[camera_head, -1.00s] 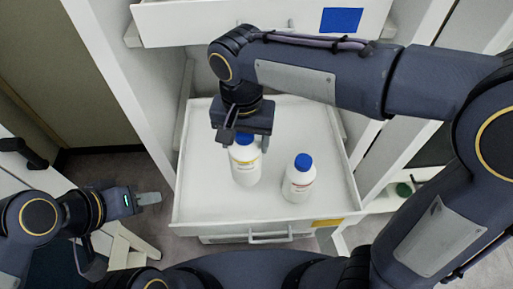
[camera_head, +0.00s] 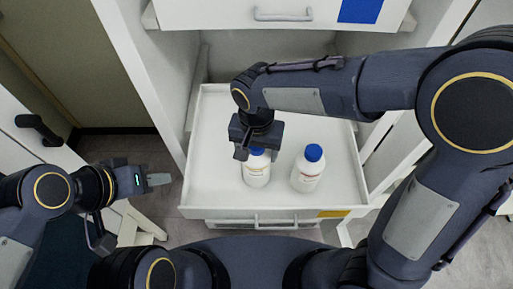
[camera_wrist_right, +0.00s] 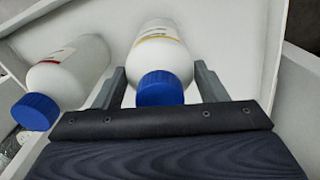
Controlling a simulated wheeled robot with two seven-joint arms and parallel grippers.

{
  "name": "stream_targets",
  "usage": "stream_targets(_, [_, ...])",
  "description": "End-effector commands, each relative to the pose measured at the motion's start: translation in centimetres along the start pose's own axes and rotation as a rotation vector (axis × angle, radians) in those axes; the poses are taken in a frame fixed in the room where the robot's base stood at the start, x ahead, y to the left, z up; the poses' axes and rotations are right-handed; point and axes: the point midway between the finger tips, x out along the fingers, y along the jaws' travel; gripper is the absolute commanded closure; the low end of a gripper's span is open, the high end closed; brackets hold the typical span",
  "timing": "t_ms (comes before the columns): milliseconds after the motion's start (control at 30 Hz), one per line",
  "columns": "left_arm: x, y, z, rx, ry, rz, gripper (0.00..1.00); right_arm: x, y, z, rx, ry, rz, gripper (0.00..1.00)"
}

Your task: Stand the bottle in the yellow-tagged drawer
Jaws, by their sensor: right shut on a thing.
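The yellow-tagged drawer (camera_head: 200,196) is pulled open in the head view, with its yellow tag (camera_head: 333,214) at the front right. My right gripper (camera_head: 256,149) is over it, shut on a white bottle with a blue cap (camera_head: 257,172). In the right wrist view this bottle (camera_wrist_right: 163,48) lies between the two fingers and has a yellow-striped label. It looks upright; whether its base touches the drawer floor is unclear. My left gripper (camera_head: 158,180) is left of the drawer, apart from it, its finger gap not clear.
A second white bottle with a blue cap (camera_head: 308,170) stands in the drawer just right of the held one; it also shows in the right wrist view (camera_wrist_right: 70,75). A blue-tagged drawer (camera_head: 230,14) is above and behind. Drawer floor left of the bottles is clear.

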Motion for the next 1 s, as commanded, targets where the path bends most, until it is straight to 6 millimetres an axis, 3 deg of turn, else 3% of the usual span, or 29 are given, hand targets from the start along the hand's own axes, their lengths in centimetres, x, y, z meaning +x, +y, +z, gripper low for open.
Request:
stream_targets(67, [0.3,-0.1,0.1,0.0,0.0,0.0,0.64,0.3,0.0,0.0,0.0,0.001,-0.001,0.92])
stream_targets(100, [0.2,-0.1,0.1,0.0,0.0,0.0,0.64,0.3,0.0,0.0,0.0,0.0,0.0,0.32])
stream_targets(233, [0.2,-0.1,0.1,0.0,0.0,0.0,0.64,0.3,0.0,0.0,0.0,0.0,0.0,0.15])
stream_targets(500, [0.1,-0.1,0.1,0.0,0.0,0.0,0.64,0.2,0.0,0.0,0.0,0.0,0.0,0.13])
stream_targets(667, [0.0,0.0,0.0,0.0,0.0,0.0,0.64,-0.8,-0.1,0.0,0.0,0.002,-0.002,0.13])
stream_targets(1000, [0.1,0.0,0.0,0.0,0.0,0.0,0.64,-7.8,-0.1,-0.1,0.0,0.003,-0.005,0.13])
